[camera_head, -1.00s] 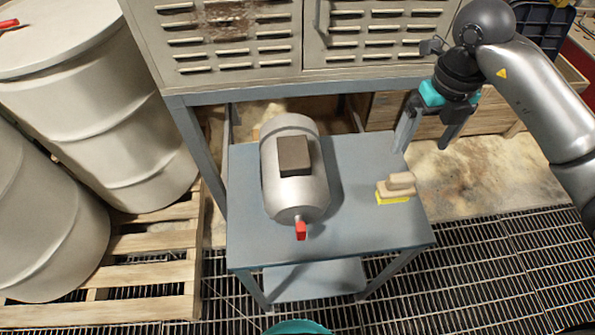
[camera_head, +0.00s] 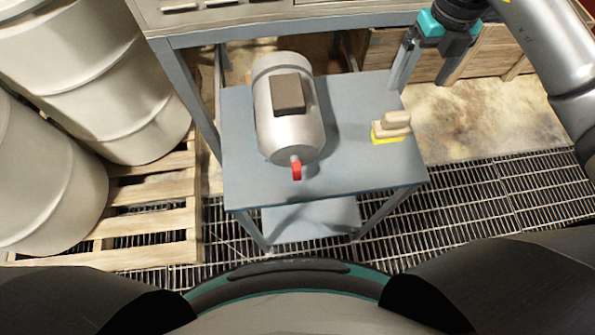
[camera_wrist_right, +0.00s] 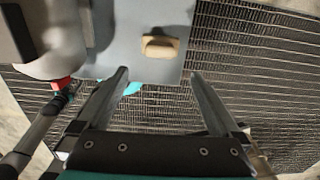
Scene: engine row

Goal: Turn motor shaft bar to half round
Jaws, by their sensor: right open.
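A silver motor (camera_head: 289,129) with a dark box on top lies on a blue-grey table (camera_head: 245,185). A red bar (camera_head: 297,171) is on the shaft at its near end and looks roughly upright in the head view. In the right wrist view the red bar (camera_wrist_right: 62,84) shows at the left, below part of the motor (camera_wrist_right: 60,42). My right gripper (camera_head: 420,83) is open and empty, beyond the table's right side and well apart from the bar. Its two spread fingers show in the right wrist view (camera_wrist_right: 160,76). My left gripper is not in view.
Pale drums (camera_head: 90,75) and a wooden pallet (camera_head: 150,220) are at the left. Grating (camera_head: 490,205) covers the floor at the right.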

